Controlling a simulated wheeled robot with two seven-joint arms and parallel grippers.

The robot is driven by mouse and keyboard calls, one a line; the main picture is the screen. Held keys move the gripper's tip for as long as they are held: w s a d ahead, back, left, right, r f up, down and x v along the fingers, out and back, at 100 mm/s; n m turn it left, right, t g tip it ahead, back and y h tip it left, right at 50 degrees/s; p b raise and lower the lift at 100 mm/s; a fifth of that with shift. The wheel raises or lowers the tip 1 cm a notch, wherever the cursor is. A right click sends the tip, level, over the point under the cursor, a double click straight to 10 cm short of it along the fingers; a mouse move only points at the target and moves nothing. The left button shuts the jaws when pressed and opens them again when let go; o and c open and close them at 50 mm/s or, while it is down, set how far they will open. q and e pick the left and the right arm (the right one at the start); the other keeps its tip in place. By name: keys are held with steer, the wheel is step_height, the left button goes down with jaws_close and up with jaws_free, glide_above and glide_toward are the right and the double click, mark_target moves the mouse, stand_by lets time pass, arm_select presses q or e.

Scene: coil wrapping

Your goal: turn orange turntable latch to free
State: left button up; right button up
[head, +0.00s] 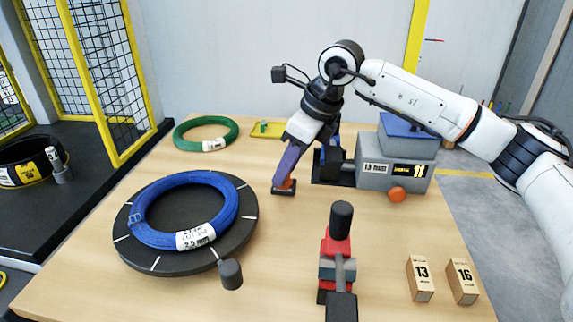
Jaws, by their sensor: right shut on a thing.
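The orange turntable latch (288,183) sits on a small dark base at the right of the turntable, mostly hidden by my gripper's fingers. My right gripper (284,180) reaches down from the upper right and is shut on the latch. The latch's exact angle cannot be told. The black turntable (140,256) has white marks around its rim and carries a blue cable coil (178,179) with a white label. My left gripper is not in view.
A grey machine (376,175) with an orange knob (397,194) stands at the right. A red and black device (338,245) stands at the front, with number blocks (420,279) to its right. A green coil (229,131) and yellow tray (267,130) lie at the back.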

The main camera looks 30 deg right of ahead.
steer(key=shift+d+n+g+y+p, duration=0.15)
steer(key=shift+n+g+y+p, duration=0.4)
steer(key=shift+n, duration=1.15)
steer(key=o, duration=1)
steer(key=shift+o, duration=0.2)
steer(key=v, duration=1)
steer(key=shift+r+p, duration=0.2)
steer(key=shift+p, duration=0.15)
